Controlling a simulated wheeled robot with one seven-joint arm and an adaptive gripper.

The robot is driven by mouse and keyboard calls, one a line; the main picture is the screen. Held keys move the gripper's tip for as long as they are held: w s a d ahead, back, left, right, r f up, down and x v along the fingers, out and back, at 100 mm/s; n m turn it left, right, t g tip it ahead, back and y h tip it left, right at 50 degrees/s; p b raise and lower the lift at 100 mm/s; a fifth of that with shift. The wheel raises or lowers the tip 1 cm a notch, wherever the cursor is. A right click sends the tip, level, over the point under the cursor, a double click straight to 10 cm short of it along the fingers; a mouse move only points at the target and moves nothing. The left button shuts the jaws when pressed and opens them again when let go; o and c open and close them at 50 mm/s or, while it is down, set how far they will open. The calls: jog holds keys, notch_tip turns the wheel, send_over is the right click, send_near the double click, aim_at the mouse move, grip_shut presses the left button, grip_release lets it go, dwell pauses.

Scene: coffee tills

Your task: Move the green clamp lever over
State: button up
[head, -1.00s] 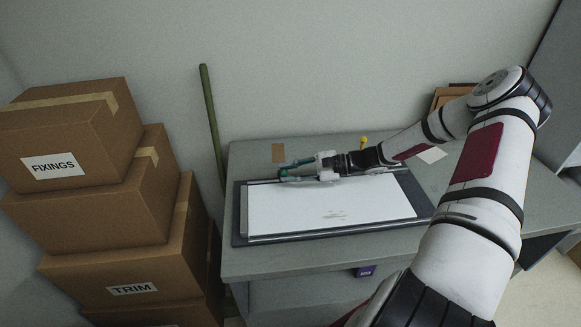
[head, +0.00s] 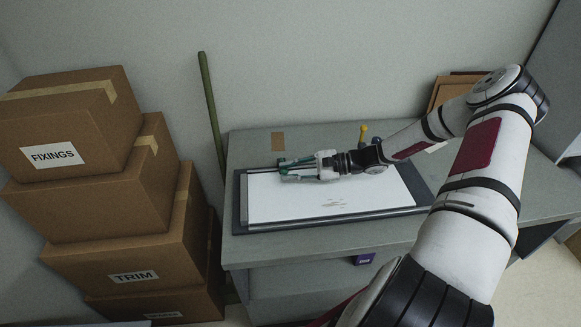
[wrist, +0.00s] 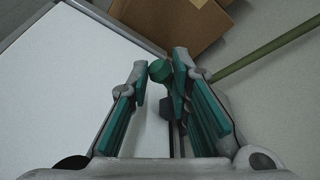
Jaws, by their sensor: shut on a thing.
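The green clamp lever shows in the wrist view as a round green knob (wrist: 160,70) between the fingertips, with a dark bar running back below it. My gripper (wrist: 162,80) has teal finger pads and is shut on the knob. In the head view my gripper (head: 284,170) is at the back left of a board (head: 330,207) with a white sheet and dark frame. There the lever is small and hard to tell from the teal fingers. The lever's exact angle is not clear.
The board lies on a grey desk (head: 400,232). Stacked cardboard boxes (head: 110,225) stand to the left. A green pole (head: 211,110) leans against the wall. A yellow-topped object (head: 363,133) stands behind my wrist. The front of the board is clear.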

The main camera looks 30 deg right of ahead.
jog(key=shift+s+f, duration=0.2)
jog(key=shift+f, duration=0.35)
jog(key=o, duration=0.9)
jog(key=v, duration=1.2)
jog(key=shift+a, duration=0.1)
